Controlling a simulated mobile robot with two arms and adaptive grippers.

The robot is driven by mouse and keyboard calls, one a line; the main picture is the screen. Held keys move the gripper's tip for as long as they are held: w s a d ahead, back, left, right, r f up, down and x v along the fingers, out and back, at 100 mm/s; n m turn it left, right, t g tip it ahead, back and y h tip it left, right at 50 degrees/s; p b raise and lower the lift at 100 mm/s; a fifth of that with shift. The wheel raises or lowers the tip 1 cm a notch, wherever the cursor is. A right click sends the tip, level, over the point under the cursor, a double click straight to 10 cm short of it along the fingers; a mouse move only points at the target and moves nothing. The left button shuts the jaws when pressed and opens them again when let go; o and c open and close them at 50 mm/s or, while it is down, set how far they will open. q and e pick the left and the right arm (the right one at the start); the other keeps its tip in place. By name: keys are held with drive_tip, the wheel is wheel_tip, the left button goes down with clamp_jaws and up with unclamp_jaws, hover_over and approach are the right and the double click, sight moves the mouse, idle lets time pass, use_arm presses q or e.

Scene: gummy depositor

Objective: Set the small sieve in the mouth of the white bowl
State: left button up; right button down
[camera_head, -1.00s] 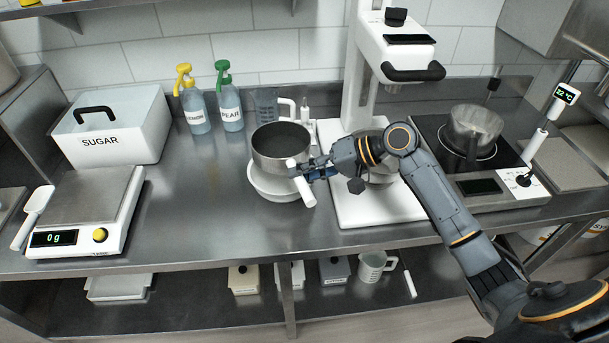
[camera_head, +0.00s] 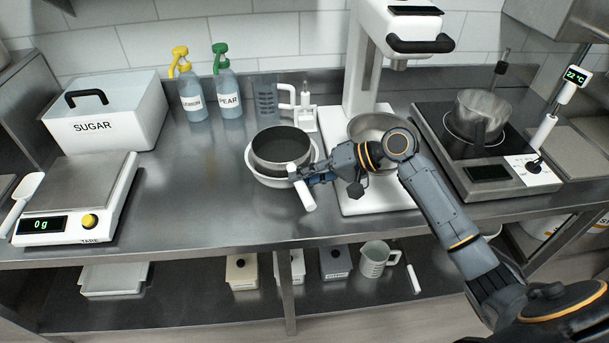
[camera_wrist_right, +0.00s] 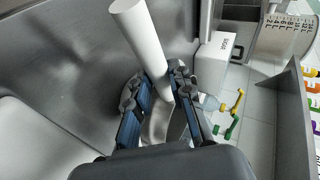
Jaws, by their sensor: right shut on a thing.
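The small sieve (camera_head: 281,149) is a grey metal drum with a dark inside and a white handle (camera_head: 304,192) at its front right. It sits low in the mouth of the white bowl (camera_head: 250,164), whose rim shows around it. I cannot tell whether it rests on the bowl. My right gripper (camera_head: 303,176) is shut on the sieve by its handle side. In the right wrist view the white handle (camera_wrist_right: 138,38) stands out beyond the blue-padded fingers (camera_wrist_right: 158,90). My left gripper is not in view.
Right of the bowl stands the white depositor base (camera_head: 372,203) with a metal bowl (camera_head: 368,124). A clear jug (camera_head: 266,100) and spray bottles (camera_head: 192,98) stand behind. The scale (camera_head: 75,195) and sugar box (camera_head: 105,118) are at left. The counter between scale and bowl is clear.

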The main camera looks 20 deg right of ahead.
use_arm(q)
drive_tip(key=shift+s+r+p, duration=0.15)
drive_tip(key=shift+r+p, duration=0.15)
drive_tip(key=shift+p, duration=0.05)
use_arm(e)
drive_tip(key=shift+r, duration=0.1)
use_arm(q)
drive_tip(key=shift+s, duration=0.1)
use_arm(e)
drive_tip(key=c, duration=1.1)
unclamp_jaws()
drive_tip(key=shift+s, duration=0.1)
drive_tip(key=v, duration=1.2)
